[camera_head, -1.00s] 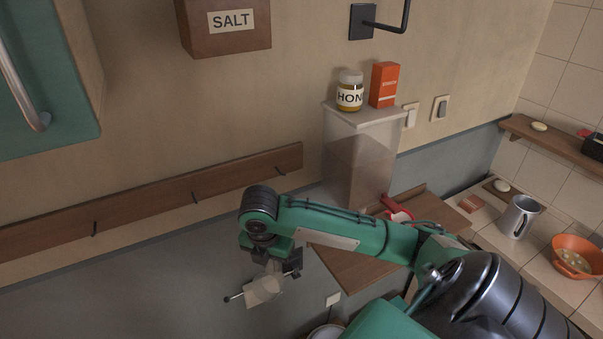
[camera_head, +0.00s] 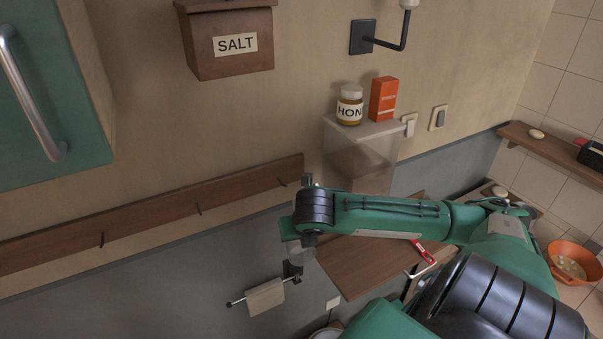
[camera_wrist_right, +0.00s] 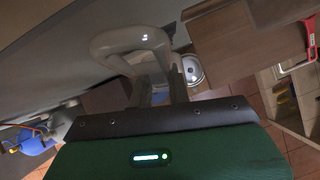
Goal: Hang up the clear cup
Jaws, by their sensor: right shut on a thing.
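The clear cup (camera_wrist_right: 128,44) is see-through with a rounded handle or rim. My right gripper (camera_wrist_right: 160,88) is shut on it in the right wrist view; I cannot tell exactly which part it grips. In the head view my right gripper (camera_head: 300,240) is in front of the grey lower wall, mostly hidden by my wrist, and a small part of the cup shows under it. A wooden rail (camera_head: 150,219) with several dark hooks runs along the wall. Its right hook (camera_head: 281,182) is up and left of my gripper. My left gripper is not in view.
A towel (camera_head: 265,297) hangs on a wall bar below my gripper. A clear box (camera_head: 360,160) bearing a honey jar (camera_head: 349,105) and an orange box (camera_head: 383,99) stands to the right. A wooden board (camera_head: 350,270) lies beneath my arm. A green cabinet (camera_head: 50,110) is at upper left.

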